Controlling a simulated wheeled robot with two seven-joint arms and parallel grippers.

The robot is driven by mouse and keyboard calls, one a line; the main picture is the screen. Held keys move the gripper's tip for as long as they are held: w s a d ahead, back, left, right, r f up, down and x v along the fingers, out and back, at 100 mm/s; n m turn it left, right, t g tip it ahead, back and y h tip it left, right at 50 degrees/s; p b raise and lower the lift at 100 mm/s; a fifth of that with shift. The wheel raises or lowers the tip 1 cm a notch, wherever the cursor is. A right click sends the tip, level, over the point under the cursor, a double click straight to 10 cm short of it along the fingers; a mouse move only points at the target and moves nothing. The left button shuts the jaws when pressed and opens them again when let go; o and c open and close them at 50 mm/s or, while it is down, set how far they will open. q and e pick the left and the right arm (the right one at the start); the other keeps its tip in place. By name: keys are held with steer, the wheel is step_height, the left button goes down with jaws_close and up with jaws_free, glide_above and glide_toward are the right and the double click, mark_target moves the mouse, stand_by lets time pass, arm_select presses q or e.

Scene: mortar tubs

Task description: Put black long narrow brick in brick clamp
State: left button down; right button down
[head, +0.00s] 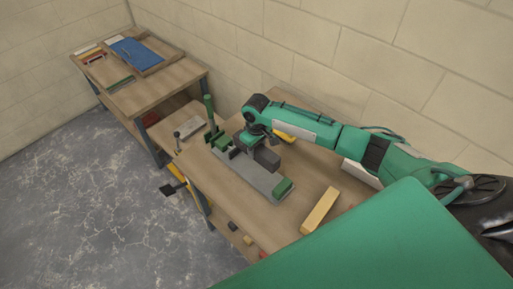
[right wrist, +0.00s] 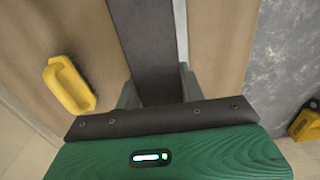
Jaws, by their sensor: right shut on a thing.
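The brick clamp (head: 255,183) lies on the near workbench in the head view, a long grey body with green parts at its ends. My right gripper (head: 262,158) is over the clamp's middle. In the right wrist view, my right gripper (right wrist: 158,92) is shut on the black long narrow brick (right wrist: 150,45), a dark bar between its two fingers that runs out past the top edge. In the head view the arm and gripper largely hide the brick, and I cannot tell whether it touches the clamp. My left gripper is not in view.
A light wooden block (head: 320,210) lies right of the clamp. A yellow handled tool (right wrist: 68,85) lies behind the clamp. A mallet-like tool (head: 173,187) hangs at the bench's left side. Another table (head: 175,75) with a blue item (head: 135,53) stands back left.

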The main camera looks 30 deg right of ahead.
step_height(320, 180, down, 6)
steer(key=b, duration=0.6)
steer(key=shift+f+b, duration=0.35)
steer(key=shift+f, duration=1.45)
steer(key=shift+f, duration=0.45)
steer(key=c, duration=0.9)
jaws_free()
steer(key=shift+o, duration=0.7)
steer(key=shift+s+f, duration=0.1)
